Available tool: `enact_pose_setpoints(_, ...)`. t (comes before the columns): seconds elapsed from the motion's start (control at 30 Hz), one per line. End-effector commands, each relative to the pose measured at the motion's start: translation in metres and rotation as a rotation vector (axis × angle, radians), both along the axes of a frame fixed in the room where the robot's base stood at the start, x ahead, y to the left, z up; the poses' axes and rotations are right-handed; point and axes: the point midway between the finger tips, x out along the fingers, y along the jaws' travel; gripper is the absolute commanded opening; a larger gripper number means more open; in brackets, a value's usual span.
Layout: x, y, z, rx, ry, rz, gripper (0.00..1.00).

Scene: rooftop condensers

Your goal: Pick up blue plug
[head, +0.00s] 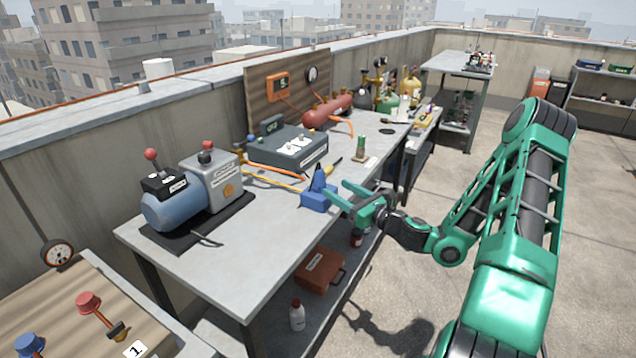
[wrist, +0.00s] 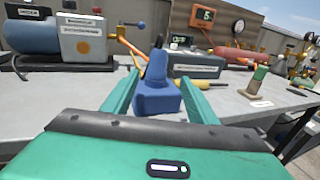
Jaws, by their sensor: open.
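A blue piece (head: 319,198) with a block-like base and a leaning upright top stands near the front edge of the grey workbench. It looks like the blue plug, perhaps with a stand of the same colour. In the wrist view the blue piece (wrist: 156,96) sits centred between my two green fingers. My gripper (head: 339,192) is open and empty, level with the right side of the blue piece. The fingertips are very close to it; I cannot tell whether they touch or reach around it.
A blue-grey pump (head: 193,195) stands left on the workbench (head: 225,262). A grey meter box (head: 288,147), orange hoses and a yellow-handled tool (wrist: 197,84) lie behind the blue piece. A board at lower left holds a red-capped part (head: 89,303) and a blue-capped part (head: 30,344).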

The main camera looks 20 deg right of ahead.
Motion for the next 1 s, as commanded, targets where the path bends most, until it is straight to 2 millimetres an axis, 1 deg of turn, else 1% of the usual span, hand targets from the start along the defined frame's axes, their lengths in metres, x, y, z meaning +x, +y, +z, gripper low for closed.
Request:
enact_pose_setpoints(0.03,0.008,0.004,0.001,-0.004,-0.003,0.003,0.53)
enact_pose_setpoints(0.2,0.03,0.012,0.001,-0.006,-0.002,0.004,0.53)
enact_pose_setpoints(0.47,0.046,0.018,0.002,-0.006,-0.003,0.004,0.53)
enact_pose_setpoints(0.7,0.076,0.031,0.003,-0.008,-0.003,0.004,0.53)
enact_pose_setpoints(0.83,0.085,0.034,0.003,-0.007,-0.001,0.003,0.53)
enact_pose_setpoints(1.0,0.086,0.034,0.003,-0.006,-0.001,0.002,0.53)
